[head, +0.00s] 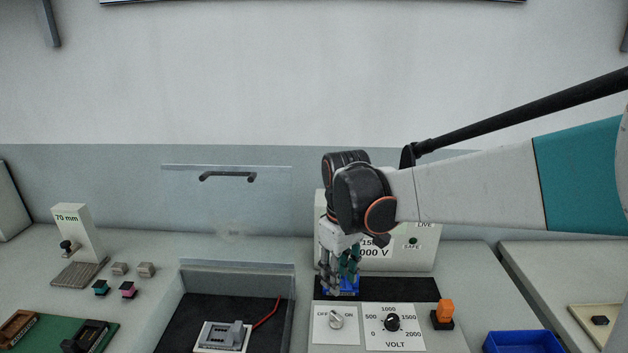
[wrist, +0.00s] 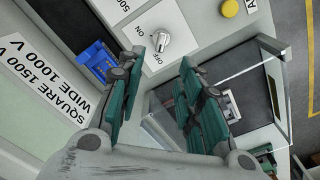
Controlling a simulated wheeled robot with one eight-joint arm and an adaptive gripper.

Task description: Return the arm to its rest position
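My arm reaches in from the right in the head view. My gripper (head: 338,285) points down in front of the voltage sign box (head: 420,258), over the dark strip (head: 405,288). In the wrist view the two teal-padded fingers of my gripper (wrist: 162,65) are spread apart, with nothing held between them. A blue block (head: 347,288) sits on the dark strip by the fingertips, partly hidden by them. In the wrist view the blue block (wrist: 92,62) lies outside the left finger, and I cannot tell whether they touch.
A raised clear lid (head: 225,205) stands left of my gripper, behind a recessed bay (head: 180,325). An OFF/ON knob (head: 336,319), a volt dial (head: 392,322) and an orange button (head: 444,310) are in front. A blue bin (head: 524,342) is at right. Space above the bench is open.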

